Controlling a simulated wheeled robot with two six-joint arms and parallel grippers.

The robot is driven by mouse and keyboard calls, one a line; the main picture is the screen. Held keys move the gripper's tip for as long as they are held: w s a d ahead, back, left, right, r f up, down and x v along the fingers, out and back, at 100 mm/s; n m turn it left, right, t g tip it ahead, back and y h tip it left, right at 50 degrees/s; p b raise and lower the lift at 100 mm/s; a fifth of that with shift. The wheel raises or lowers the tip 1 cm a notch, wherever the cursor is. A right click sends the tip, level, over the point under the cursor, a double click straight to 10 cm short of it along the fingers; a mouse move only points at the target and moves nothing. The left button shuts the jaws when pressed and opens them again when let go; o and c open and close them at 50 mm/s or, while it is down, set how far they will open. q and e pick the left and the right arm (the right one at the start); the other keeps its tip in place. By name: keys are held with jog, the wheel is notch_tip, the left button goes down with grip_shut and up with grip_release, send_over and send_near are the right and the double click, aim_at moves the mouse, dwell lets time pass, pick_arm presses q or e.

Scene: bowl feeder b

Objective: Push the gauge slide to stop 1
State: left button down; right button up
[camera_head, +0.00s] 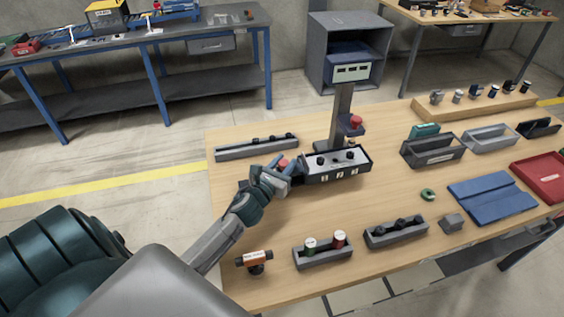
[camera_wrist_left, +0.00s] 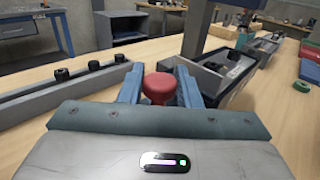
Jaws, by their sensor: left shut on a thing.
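The gauge (camera_head: 349,174) is a dark-framed box with a light top, dark knobs and white labels on its front, standing mid-table; it also shows in the left wrist view (camera_wrist_left: 223,88). A red knob (camera_wrist_left: 160,86), which looks like the slide's handle, is at the gauge's left end; its top shows in the head view (camera_head: 283,163). My left gripper (camera_head: 284,172) is shut on the red knob, its blue fingers (camera_wrist_left: 160,90) on either side of it. The fingers hide the knob's lower part and its base. The stop numbers are too small to read surely. My right gripper is out of view.
A post (camera_head: 341,117) with a display box (camera_head: 351,72) rises behind the gauge. A long grey rack (camera_head: 240,152) with dark knobs lies behind my gripper. Two small trays (camera_head: 322,258) (camera_head: 396,232) stand in front. Bare wood lies between them and the gauge.

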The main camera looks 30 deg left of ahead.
pick_arm(q)
jog(key=shift+w+d+f, duration=0.1)
jog(key=shift+w+d, duration=0.25)
jog(key=shift+w, duration=0.05)
jog(key=shift+s+a, duration=0.2)
jog(key=shift+s, duration=0.05)
jog(key=c, duration=1.2)
grip_release()
jog(key=shift+s+a, duration=0.25)
jog(key=shift+s, duration=0.05)
jog(key=shift+c, duration=0.2)
jog(key=shift+o, duration=0.6)
jog(key=shift+w+d, duration=0.1)
jog(key=s+b, duration=0.1)
jog(key=s, duration=0.2)
jog(key=shift+s+f+b, duration=0.1)
jog(key=shift+f+b, duration=0.05)
jog(key=shift+b, duration=0.25)
jog(key=s+b, duration=0.3)
jog(key=s, duration=0.4)
jog(key=shift+s+d+r, duration=0.25)
jog(key=shift+s+d, duration=0.05)
jog(key=shift+d, duration=0.1)
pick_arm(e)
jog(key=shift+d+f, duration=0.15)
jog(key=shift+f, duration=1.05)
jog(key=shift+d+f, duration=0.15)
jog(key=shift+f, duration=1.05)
